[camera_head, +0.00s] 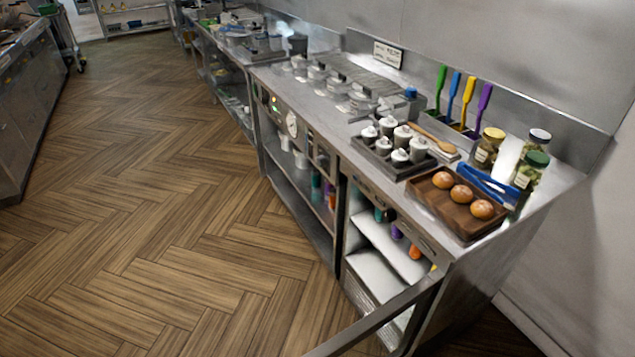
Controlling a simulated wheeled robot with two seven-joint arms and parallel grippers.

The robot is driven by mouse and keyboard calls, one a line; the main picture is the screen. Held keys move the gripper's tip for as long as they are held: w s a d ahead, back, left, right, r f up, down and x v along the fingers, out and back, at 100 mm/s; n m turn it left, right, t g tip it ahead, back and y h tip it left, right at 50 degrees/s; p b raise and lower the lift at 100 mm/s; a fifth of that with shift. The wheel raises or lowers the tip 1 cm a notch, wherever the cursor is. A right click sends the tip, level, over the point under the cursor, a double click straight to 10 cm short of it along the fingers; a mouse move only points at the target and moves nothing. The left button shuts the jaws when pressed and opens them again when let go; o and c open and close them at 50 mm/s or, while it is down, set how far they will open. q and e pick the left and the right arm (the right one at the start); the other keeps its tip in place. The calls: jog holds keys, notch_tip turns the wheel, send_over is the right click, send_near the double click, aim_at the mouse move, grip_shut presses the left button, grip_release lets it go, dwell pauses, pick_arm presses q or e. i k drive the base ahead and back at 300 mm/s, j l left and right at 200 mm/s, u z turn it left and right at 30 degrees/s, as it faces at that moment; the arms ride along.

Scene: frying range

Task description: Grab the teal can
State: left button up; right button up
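A small teal can (379,215) stands on the upper shelf inside the open cabinet under the counter. It is partly hidden by the shadow and the cabinet's upper edge. A purple can (396,231) and an orange can (415,251) stand in the same row, nearer to me. Another teal object (316,186) shows further left in the lower bay, beside an orange-red one (332,198); I cannot tell whether these are cans or reflections. Neither of my grippers is in view.
The cabinet door (375,318) stands open, jutting out over the floor at the bottom. The counter above holds a wooden tray (431,202) of buns, a dark tray of white-lidded pots (393,140) and several jars (529,171). The wooden floor (150,210) at left is clear.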

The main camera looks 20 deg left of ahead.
aim_at(316, 173)
jog(key=i+j+z, duration=0.25)
jog(key=j, duration=0.25)
jog(key=i+j+z, duration=0.1)
jog(key=j+z, duration=0.15)
jog(key=j, duration=0.3)
jog(key=i+j+z, duration=0.1)
jog(key=j+z, duration=0.15)
jog(key=j, duration=0.3)
jog(key=j+z, duration=0.25)
jog(key=j, duration=0.3)
jog(key=i+j+z, duration=0.2)
jog(key=j, duration=0.65)
jog(key=j+z, duration=0.15)
jog(key=j, duration=0.7)
